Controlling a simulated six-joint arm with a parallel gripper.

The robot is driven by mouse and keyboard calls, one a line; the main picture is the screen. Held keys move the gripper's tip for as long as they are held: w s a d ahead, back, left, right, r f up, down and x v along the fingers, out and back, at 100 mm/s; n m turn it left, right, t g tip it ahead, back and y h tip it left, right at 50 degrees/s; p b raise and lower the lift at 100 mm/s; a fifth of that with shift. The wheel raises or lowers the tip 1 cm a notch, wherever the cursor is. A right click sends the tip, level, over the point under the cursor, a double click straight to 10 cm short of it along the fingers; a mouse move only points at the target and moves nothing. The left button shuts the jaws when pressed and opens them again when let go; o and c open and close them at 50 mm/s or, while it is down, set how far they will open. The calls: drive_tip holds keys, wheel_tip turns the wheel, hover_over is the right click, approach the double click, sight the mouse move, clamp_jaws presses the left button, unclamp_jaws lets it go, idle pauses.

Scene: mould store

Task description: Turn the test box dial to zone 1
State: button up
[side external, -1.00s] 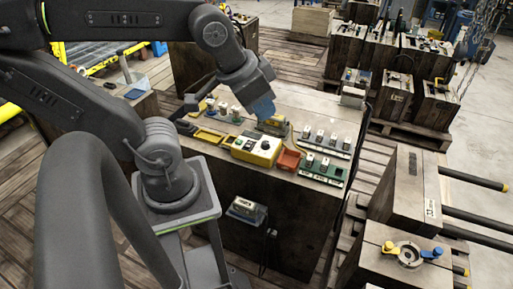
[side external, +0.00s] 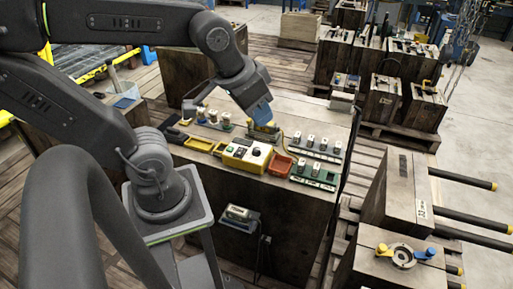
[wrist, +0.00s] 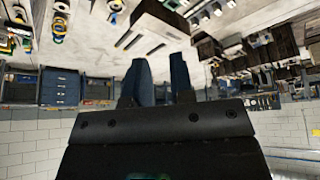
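The yellow test box (side external: 247,155) sits on the wooden bench near its front edge, in the side view. Its top panel has a dark round dial (side external: 256,152) toward the right and a green button to the left. The zone that the dial points at is too small to read. My gripper (side external: 261,117) hangs behind and above the box, apart from the dial, near a yellow block (side external: 263,130). In the wrist view its two blue fingers (wrist: 161,80) are parted with nothing seen between them. I cannot make out the dial in the wrist view.
An orange tray (side external: 277,165) lies right of the box, and a yellow tray (side external: 199,144) to its left. Boards with small white-topped parts (side external: 317,172) stand at the right. A cable curves behind the box. Wooden crates (side external: 381,105) stand beyond the bench.

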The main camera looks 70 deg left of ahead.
drive_tip(key=o, duration=0.6)
drive_tip(key=w+a+f+n+g, duration=0.1)
drive_tip(key=w+a+n, duration=0.1)
drive_tip(key=a, duration=0.1)
drive_tip(key=w+a+f+n+g, duration=0.1)
drive_tip(key=w+a+f+n, duration=0.1)
drive_tip(key=w+a, duration=0.1)
drive_tip(key=w+a+f+n+g, duration=0.1)
drive_tip(key=w+a+f+n, duration=0.1)
drive_tip(key=a, duration=0.1)
drive_tip(key=shift+w+a+f+y, duration=0.25)
drive_tip(key=shift+w+a+y, duration=0.1)
drive_tip(key=shift+a+y, duration=0.05)
drive_tip(key=n+g+h, duration=0.1)
drive_tip(key=n+g, duration=0.1)
drive_tip(key=n, duration=0.4)
hover_over(257, 148)
wheel_tip(257, 148, down, 10)
wheel_tip(257, 148, down, 14)
drive_tip(key=shift+s+d+f, duration=0.1)
drive_tip(key=shift+f, duration=0.05)
drive_tip(key=shift+c, duration=0.6)
drive_tip(key=shift+g, duration=0.3)
drive_tip(key=c, duration=0.8)
